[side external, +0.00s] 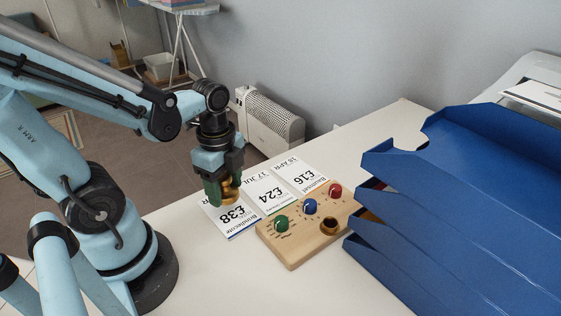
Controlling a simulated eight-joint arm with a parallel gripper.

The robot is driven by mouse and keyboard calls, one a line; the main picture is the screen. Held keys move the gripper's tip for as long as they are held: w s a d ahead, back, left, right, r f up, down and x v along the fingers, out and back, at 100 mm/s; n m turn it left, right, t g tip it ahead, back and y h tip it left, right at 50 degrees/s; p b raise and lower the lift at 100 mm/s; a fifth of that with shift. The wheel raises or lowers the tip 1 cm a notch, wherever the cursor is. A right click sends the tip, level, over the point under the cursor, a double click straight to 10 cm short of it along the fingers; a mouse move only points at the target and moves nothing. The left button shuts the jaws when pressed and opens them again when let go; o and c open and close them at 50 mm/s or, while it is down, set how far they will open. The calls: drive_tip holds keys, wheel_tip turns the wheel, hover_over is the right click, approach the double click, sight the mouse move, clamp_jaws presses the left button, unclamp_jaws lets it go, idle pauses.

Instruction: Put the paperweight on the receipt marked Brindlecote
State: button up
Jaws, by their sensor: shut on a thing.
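My gripper (226,196) is shut on a brass-coloured paperweight (231,187), partly hidden by the green fingers. It is over the upper part of the receipt marked £38 (238,220), whose name along the blue edge looks like Brindlecote. I cannot tell whether the paperweight touches the paper. The £24 receipt (268,194) lies beside it, to the right, with a green edge and a name too small to read surely. The £16 receipt (302,174) lies farther right.
A wooden board (292,254) with green, blue and red knobs and a dark round brass-rimmed piece lies in front of the receipts. Stacked blue trays (450,200) fill the right side. The white table (215,275) is bare at the front left.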

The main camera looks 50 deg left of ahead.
sight(228, 210)
drive_tip(key=shift+a+f, duration=0.1)
drive_tip(key=shift+f, duration=1.95)
drive_tip(key=shift+f, duration=0.1)
drive_tip(key=o, duration=1.4)
drive_tip(key=shift+c, duration=0.2)
drive_tip(key=shift+r, duration=6)
drive_tip(key=shift+w+d+n+t, duration=0.2)
drive_tip(key=shift+w+n+t, duration=0.25)
drive_tip(key=shift+n, duration=0.25)
drive_tip(key=w+d+n+t, duration=0.3)
drive_tip(key=w+n+t, duration=0.3)
drive_tip(key=n, duration=0.6)
drive_tip(key=shift+w+d+r, duration=0.15)
drive_tip(key=shift+d+r, duration=0.1)
drive_tip(key=shift+r, duration=0.15)
